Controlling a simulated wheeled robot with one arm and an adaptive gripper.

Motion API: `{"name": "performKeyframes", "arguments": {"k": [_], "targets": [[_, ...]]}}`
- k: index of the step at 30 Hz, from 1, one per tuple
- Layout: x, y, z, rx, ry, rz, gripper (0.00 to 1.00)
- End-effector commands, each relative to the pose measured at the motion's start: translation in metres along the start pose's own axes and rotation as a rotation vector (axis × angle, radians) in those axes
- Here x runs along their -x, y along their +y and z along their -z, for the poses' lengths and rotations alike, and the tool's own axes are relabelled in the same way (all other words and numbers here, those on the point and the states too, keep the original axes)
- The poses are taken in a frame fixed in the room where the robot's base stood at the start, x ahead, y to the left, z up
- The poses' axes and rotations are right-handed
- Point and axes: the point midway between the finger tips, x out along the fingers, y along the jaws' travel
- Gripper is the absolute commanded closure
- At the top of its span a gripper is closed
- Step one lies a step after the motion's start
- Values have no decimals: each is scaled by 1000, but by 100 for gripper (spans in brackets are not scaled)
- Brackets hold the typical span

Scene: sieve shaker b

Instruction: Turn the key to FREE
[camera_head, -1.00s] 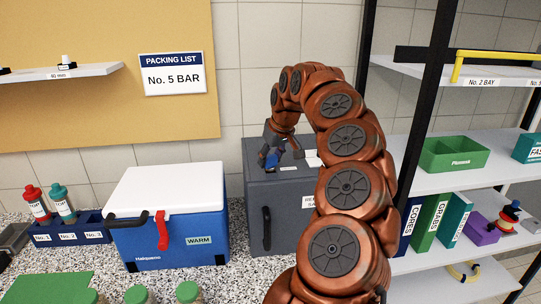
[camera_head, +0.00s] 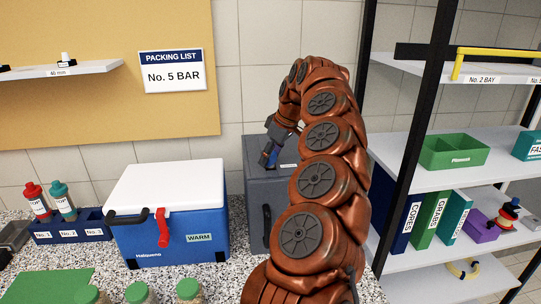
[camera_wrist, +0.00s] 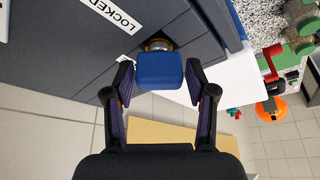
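The blue key (camera_wrist: 160,70) stands out from a round brass-coloured base (camera_wrist: 158,45) on the top of the dark grey cabinet (camera_wrist: 85,45). A white label reading LOCKED (camera_wrist: 112,13) lies near it in the wrist view. My gripper (camera_wrist: 160,66) has one finger on either side of the key, with the tips very close to its sides; it looks open, with thin gaps, though contact is hard to judge. In the head view my gripper (camera_head: 272,154) is above the cabinet, and the key shows only as a small blue patch. My arm hides much of the cabinet.
A blue cooler (camera_head: 180,235) with a white lid stands left of the cabinet. Shelves (camera_head: 440,175) with a green bin (camera_head: 454,151) and binders are at the right, behind a black upright (camera_head: 418,140). A tiled wall (camera_head: 270,70) is behind.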

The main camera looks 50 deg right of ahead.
Motion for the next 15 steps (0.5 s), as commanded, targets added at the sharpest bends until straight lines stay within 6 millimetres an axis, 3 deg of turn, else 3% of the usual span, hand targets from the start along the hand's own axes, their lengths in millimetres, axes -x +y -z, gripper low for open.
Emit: {"name": "performKeyframes", "arguments": {"k": [4,15], "targets": [[0,0,0,-1,0,-1,26],[4,1,0,-2,0,-2,26]]}}
